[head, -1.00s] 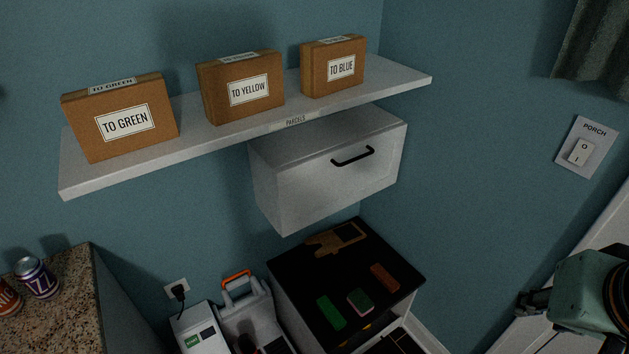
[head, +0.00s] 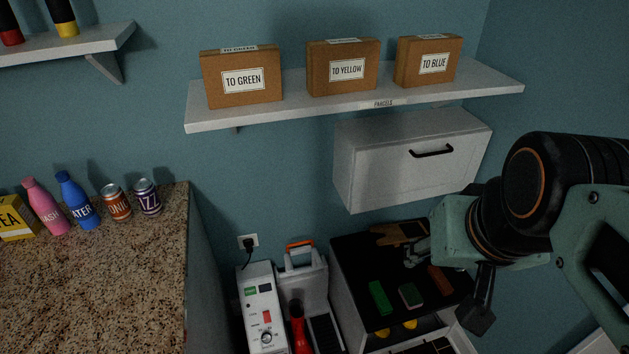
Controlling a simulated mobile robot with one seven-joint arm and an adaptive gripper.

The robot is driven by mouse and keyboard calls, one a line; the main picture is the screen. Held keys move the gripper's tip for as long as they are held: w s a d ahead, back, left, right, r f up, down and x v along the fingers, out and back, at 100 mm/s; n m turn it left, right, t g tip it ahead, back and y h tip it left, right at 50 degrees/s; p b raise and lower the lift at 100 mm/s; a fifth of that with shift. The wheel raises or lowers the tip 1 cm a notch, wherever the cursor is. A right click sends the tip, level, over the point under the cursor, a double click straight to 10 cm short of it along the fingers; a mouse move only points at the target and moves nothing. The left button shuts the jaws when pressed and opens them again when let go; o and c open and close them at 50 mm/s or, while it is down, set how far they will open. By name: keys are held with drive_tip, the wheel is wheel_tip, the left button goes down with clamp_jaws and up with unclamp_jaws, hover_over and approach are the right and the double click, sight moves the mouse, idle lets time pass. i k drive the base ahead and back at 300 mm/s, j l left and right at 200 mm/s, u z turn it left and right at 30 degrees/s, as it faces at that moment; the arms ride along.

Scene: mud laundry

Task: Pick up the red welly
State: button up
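A dark boot-like item with a red lower part (head: 11,36), apparently the red welly, stands on the upper left shelf. Its top is cut off by the picture's edge. A similar item with a yellow lower part (head: 67,29) stands to its right. My gripper (head: 418,252) is at the right, over the black top of the low cabinet, far from the red item. It is small and partly hidden by my wrist, so its opening does not show clearly. I see nothing held in it.
A granite counter (head: 100,285) at left carries bottles, cans and a yellow box. The parcel shelf (head: 300,113) holds three boxes. Below it are a white wall cabinet (head: 400,175) and a low black-topped cabinet (head: 350,262) with small blocks. A white appliance (head: 260,300) stands between.

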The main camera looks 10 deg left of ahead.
sight(301, 345)
drive_tip(key=u, duration=0.85)
drive_tip(key=i+l, duration=0.2)
drive_tip(key=i, duration=0.15)
drive_tip(key=z, duration=0.05)
